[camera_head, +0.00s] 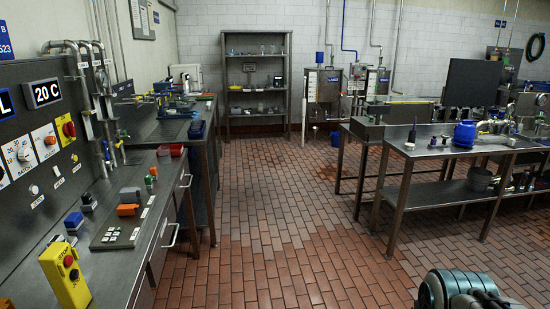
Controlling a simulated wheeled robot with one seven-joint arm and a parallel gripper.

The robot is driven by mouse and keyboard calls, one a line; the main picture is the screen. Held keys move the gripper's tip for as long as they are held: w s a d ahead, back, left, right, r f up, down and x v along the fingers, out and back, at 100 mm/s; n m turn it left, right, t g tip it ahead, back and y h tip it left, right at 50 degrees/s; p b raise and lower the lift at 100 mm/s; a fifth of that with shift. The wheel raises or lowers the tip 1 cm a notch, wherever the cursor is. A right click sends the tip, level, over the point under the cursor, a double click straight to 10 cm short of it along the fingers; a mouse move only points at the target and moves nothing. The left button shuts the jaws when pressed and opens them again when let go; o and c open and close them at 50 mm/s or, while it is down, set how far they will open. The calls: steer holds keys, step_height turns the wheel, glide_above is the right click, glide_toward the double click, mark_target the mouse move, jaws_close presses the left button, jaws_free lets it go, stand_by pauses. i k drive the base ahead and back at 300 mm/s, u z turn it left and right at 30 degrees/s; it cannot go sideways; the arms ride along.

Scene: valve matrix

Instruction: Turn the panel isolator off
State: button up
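On the dark wall panel (40,180) at the left is a red knob on a yellow plate (66,128), which looks like a rotary isolator switch. Its exact knob angle is too small to tell. To its left is a white plate with a dial knob (22,154). A teal and grey part of my own arm shows at the bottom right edge, far from the panel. My gripper fingers are not in view.
A steel table (430,147) stands at the right. The tiled floor (285,215) between them is clear.

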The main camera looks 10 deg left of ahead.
mark_target(68, 129)
steer(key=u, duration=0.15)
steer(key=i, duration=1.6)
steer(key=u, duration=0.8)
steer(key=i, duration=1.35)
steer(key=u, duration=1.8)
steer(key=i, duration=0.9)
steer(key=u, duration=0.85)
